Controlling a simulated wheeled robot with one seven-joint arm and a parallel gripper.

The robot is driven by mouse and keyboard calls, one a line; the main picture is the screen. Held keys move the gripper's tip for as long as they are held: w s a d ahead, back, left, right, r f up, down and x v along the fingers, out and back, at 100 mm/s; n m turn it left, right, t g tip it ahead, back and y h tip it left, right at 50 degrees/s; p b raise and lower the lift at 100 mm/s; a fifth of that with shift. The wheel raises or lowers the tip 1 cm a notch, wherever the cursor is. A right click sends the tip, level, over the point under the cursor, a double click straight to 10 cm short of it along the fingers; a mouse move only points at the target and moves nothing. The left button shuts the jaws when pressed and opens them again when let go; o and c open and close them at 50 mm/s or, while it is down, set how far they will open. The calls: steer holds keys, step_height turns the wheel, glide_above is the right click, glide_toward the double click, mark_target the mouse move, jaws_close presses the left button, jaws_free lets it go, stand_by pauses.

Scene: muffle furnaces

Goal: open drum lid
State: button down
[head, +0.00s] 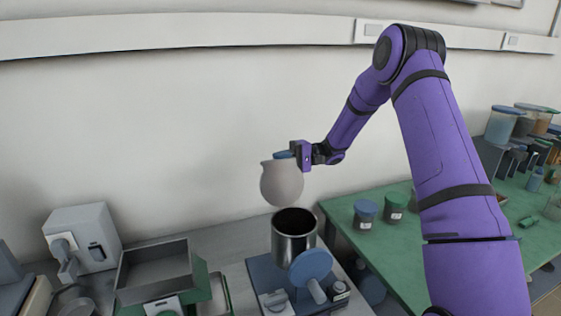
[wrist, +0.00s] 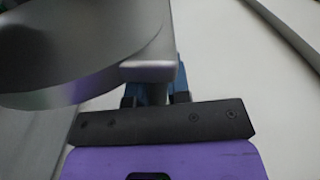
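A steel drum (head: 293,242) stands on a blue-grey machine base (head: 262,276). Its top shows a dark open mouth with no cover across it. A blue round disc (head: 311,266) stands tilted at the drum's lower front right; I cannot tell if it is a lid.
A metal tray box (head: 155,270) and a white device (head: 84,240) stand to the left. Blue-lidded (head: 365,213) and green-lidded (head: 395,206) jars stand on the green bench (head: 345,228) at right. The wall (head: 150,120) is close behind.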

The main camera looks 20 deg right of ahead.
steer(key=shift+s+d+r+n, duration=0.1)
steer(key=shift+s+n, duration=0.2)
steer(key=shift+s+r+n, duration=0.15)
steer(key=shift+s+r, duration=0.1)
steer(key=shift+s, duration=0.25)
steer(key=shift+s+r+n, duration=0.15)
steer(key=shift+s+r, duration=0.1)
steer(key=shift+s, duration=0.2)
steer(key=c, duration=1.1)
jaws_free()
steer(key=shift+c, duration=0.2)
steer(key=d, duration=1)
steer(key=shift+d, duration=0.3)
